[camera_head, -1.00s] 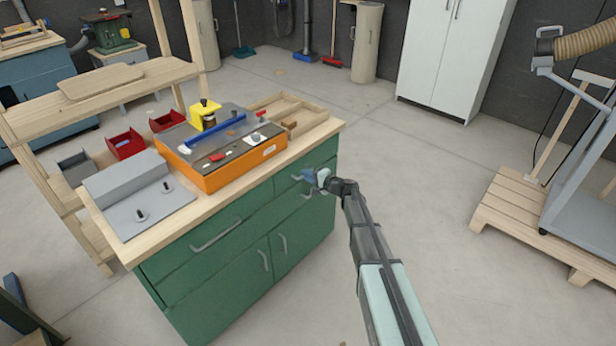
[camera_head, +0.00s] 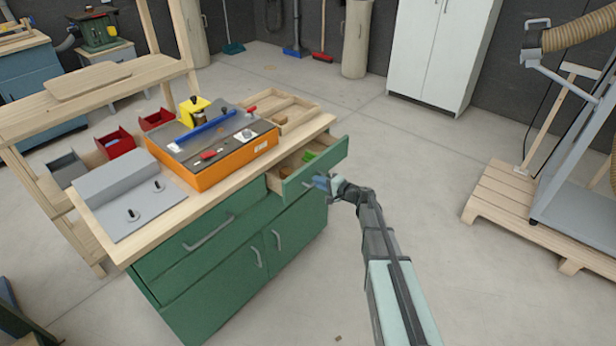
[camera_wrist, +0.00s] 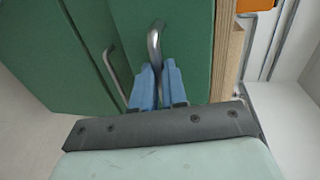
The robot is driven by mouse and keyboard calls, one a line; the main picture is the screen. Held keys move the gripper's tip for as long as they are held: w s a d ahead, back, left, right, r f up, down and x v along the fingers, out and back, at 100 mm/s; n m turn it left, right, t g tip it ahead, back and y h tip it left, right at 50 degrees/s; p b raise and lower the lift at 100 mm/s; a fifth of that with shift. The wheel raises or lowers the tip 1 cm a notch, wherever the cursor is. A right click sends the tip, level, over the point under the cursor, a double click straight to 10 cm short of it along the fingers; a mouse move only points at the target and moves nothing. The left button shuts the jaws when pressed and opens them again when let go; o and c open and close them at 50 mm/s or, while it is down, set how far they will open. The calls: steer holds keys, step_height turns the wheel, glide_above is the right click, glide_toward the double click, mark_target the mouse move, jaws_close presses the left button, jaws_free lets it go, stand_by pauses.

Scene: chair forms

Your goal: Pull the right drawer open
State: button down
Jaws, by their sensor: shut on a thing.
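The right drawer (camera_head: 318,172) of the green cabinet (camera_head: 230,275) stands partly open under the wooden top, with small green and brown items showing inside. My gripper (camera_head: 322,184) is at the front of this drawer. In the wrist view the blue fingers of my gripper (camera_wrist: 157,88) are shut on the grey bar handle (camera_wrist: 155,42). In the head view the fingers hide most of that handle. The left drawer (camera_head: 205,240) is closed, and its handle (camera_head: 208,233) is free.
On the bench top (camera_head: 120,250) stand an orange-sided case (camera_head: 240,160), a grey stepped block (camera_head: 115,180) and a wooden tray (camera_head: 290,105). Two cabinet doors with handles (camera_head: 257,257) are below the drawers.

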steer(key=f+v, duration=0.1)
steer(key=v, duration=0.6)
steer(key=shift+s+f, duration=0.2)
steer(key=shift+f, duration=0.05)
steer(key=shift+d, duration=0.15)
steer(key=c, duration=1.2)
jaws_free()
steer(key=shift+o, duration=0.2)
steer(key=v, duration=1.3)
steer(key=shift+s+d, duration=0.25)
steer(key=shift+d, duration=0.05)
steer(key=shift+r, duration=0.15)
